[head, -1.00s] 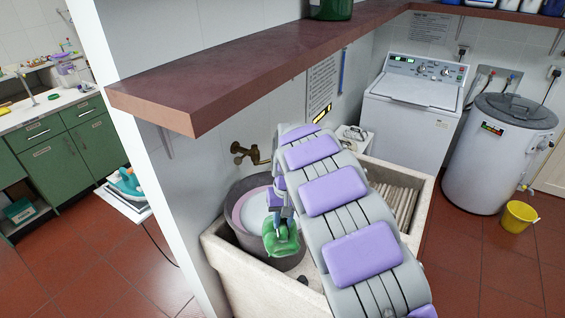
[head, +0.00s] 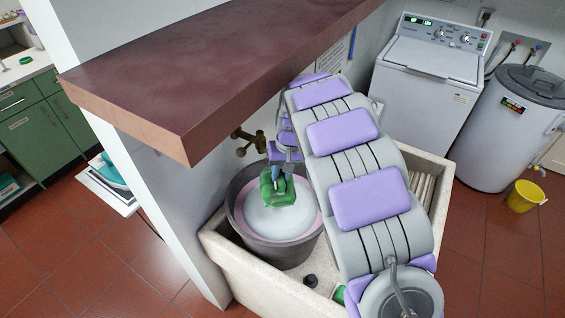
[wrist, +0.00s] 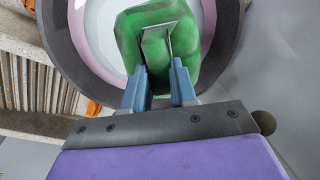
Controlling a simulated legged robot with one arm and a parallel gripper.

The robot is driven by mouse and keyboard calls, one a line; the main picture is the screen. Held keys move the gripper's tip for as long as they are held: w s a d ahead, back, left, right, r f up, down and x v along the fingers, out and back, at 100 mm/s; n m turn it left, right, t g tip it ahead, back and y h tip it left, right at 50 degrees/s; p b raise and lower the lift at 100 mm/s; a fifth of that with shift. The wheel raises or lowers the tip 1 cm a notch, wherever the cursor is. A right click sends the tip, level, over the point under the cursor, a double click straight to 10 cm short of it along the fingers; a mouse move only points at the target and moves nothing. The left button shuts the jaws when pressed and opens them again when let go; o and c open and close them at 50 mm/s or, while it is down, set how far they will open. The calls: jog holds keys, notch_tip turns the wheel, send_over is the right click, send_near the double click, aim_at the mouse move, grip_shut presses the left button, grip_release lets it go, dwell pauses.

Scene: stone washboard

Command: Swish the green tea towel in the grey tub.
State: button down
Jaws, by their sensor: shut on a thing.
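The green tea towel (head: 275,192) is bunched up in my gripper (head: 281,172), at the far side of the grey tub (head: 291,254). In the wrist view the towel (wrist: 180,75) is pinched between the two blue fingers of my gripper (wrist: 159,75), over the tub's opening (wrist: 226,40). The tub holds whitish, sudsy water inside a pinkish inner rim. In the head view the towel overlaps the water; I cannot tell whether its lower edge touches it.
The tub stands in a stone sink (head: 240,283) with a ribbed washboard (head: 422,190) at its right. A brass tap (head: 248,142) is on the wall behind. A brown shelf (head: 200,80) overhangs the left. A washing machine (head: 430,80) and yellow bucket (head: 524,196) stand to the right.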

jog(key=shift+w+d, duration=0.25)
jog(key=shift+w+d+f+b, duration=0.15)
jog(key=shift+d+f+b, duration=0.05)
jog(key=shift+f, duration=0.25)
jog(key=shift+w+d+f+b, duration=0.1)
jog(key=shift+d+f+b, duration=0.1)
jog(key=shift+f, duration=0.2)
notch_tip(320, 180, down, 15)
jog(key=b, duration=0.5)
jog(key=shift+s+a, duration=0.15)
jog(key=shift+a, duration=0.05)
